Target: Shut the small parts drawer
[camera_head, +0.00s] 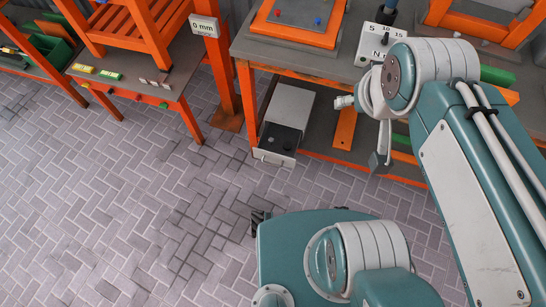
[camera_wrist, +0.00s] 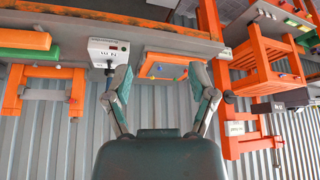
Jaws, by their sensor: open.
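The small parts drawer (camera_head: 277,144) is part of a pale grey cabinet (camera_head: 289,104) on the lower shelf of the orange-framed bench in the head view. It stands pulled out toward the floor area, with dark contents and a handle on its front. I cannot make it out in the wrist view. My gripper (camera_wrist: 161,76) is open and empty in the wrist view, its two fingers spread wide. In the head view my wrist is above and to the right of the drawer, apart from it, with the gripper partly hidden by the arm.
The bench top (camera_head: 330,62) carries an orange-framed tray (camera_head: 297,20) and a white device with numbers (camera_head: 385,42). An orange board (camera_head: 345,128) lies right of the cabinet. A second bench (camera_head: 130,78) stands at left. The brick-patterned floor (camera_head: 130,200) is clear in front.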

